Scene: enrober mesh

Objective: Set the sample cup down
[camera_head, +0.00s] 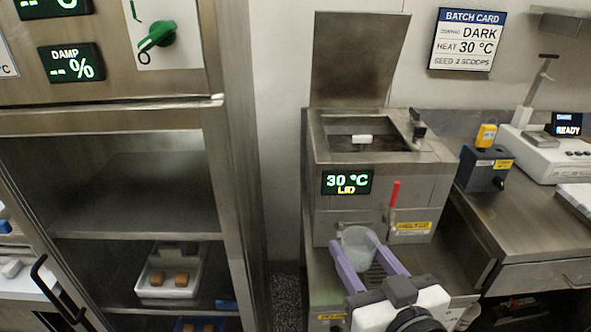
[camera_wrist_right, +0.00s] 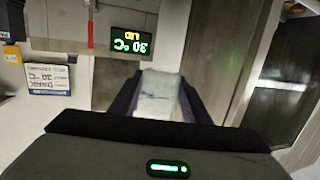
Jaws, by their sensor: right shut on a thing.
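The sample cup (camera_head: 359,243) is a small translucent cup. My right gripper (camera_head: 364,262) has purple fingers and is shut on it, just in front of the steel machine (camera_head: 332,198) and below its red lever. In the right wrist view the cup (camera_wrist_right: 158,92) shows whitish between the dark fingers of the right gripper (camera_wrist_right: 160,98). The cup is over or on the machine's lower ledge; I cannot tell whether its base touches. My left gripper is not in view.
The machine's lid (camera_head: 358,60) stands open, and its display (camera_head: 347,182) reads 30 °C LID. A red lever (camera_head: 394,193) is right of the cup. A steel bench (camera_head: 525,225) on the right holds a white device (camera_head: 545,150). An open cabinet (camera_head: 130,190) with trays is left.

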